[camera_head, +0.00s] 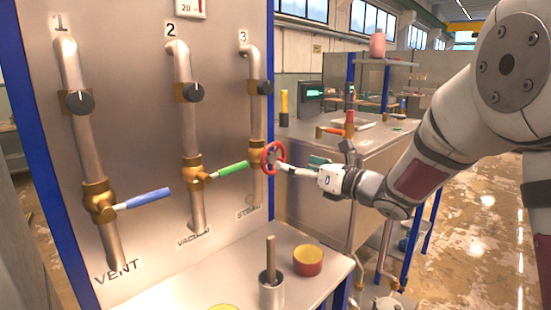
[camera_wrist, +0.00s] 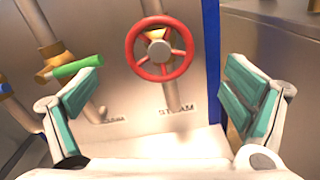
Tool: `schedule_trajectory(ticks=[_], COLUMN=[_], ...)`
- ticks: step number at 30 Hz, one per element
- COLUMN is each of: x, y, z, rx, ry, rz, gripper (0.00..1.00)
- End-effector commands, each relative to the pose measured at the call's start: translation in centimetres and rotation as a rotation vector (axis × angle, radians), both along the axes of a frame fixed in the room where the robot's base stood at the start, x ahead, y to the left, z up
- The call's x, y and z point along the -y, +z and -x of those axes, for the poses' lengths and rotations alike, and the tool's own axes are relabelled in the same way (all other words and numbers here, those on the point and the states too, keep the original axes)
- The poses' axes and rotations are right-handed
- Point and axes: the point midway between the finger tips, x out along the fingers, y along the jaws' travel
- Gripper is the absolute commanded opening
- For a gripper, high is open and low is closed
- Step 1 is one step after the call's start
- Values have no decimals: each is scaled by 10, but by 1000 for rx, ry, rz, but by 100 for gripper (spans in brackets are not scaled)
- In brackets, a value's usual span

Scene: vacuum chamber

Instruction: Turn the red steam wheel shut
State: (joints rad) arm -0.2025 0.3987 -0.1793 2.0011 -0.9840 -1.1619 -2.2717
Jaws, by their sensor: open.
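The red steam wheel (camera_head: 272,158) is a round handwheel on the rightmost pipe of the panel, above the STEAM label. In the wrist view the wheel (camera_wrist: 159,49) faces me, with red spokes and a grey hub, ahead of and between my fingers. My gripper (camera_head: 298,166) is to the right of the wheel in the head view. In the wrist view my gripper (camera_wrist: 160,105) is open, its teal finger pads wide apart with nothing between them. I cannot tell from the head view whether a fingertip touches the rim.
The green lever (camera_head: 233,168) of the vacuum pipe sticks out left of the wheel. The blue vent lever (camera_head: 148,197) is farther left. Below, a shelf (camera_head: 325,238) bears a red and yellow round container (camera_head: 307,260) and a metal cup (camera_head: 271,289) with a rod.

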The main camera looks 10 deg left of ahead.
Motion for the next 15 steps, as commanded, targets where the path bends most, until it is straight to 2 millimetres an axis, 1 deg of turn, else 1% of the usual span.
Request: schedule_trajectory(ticks=[1,3,9,15], x=[-9,-20,-47,-60], y=[-1,0,0,0], z=[-6,-14,-35,-47], rx=[-1,0,-2,-2], ry=[3,3,1,-1], rz=[1,0,-1,0], gripper=[95,95,95,95])
